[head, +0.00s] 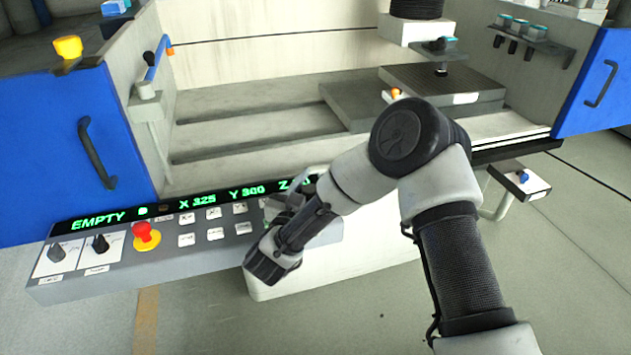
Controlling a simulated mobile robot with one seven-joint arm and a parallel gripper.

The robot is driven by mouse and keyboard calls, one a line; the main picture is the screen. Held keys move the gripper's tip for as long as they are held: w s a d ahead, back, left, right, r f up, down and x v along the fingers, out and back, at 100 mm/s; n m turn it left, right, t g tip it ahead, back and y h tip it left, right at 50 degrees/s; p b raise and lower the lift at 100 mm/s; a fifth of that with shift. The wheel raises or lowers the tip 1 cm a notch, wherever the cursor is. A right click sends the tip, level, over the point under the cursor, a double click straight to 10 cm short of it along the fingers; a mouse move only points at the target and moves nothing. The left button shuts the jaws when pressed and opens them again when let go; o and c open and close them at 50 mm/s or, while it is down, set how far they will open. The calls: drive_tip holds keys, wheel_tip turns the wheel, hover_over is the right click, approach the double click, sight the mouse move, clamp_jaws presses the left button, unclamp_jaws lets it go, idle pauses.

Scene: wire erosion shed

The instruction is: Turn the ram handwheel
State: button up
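I cannot make out a ram handwheel in the head view; it may be hidden behind my arm or outside the picture. The black ribbed bellows (417,8) of the ram hangs at the top, above a small head with a teal part. My gripper (287,203) is near the right part of the control panel (190,255), largely hidden by my own wrist. Its fingers are too unclear to tell whether they are open or shut. I see nothing held in it.
The panel carries a red emergency button (145,236), black knobs, several white keys and a green display reading EMPTY. Blue doors with black handles (97,152) flank the open work tank. A dark block (440,82) sits inside. A small box with a blue knob (522,177) juts out at right.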

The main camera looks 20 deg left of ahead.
drive_tip(key=shift+s, duration=0.1)
drive_tip(key=s, duration=0.5)
drive_tip(key=s+a, duration=0.1)
drive_tip(key=s, duration=0.5)
drive_tip(key=s+a+p, duration=0.1)
drive_tip(key=s, duration=0.5)
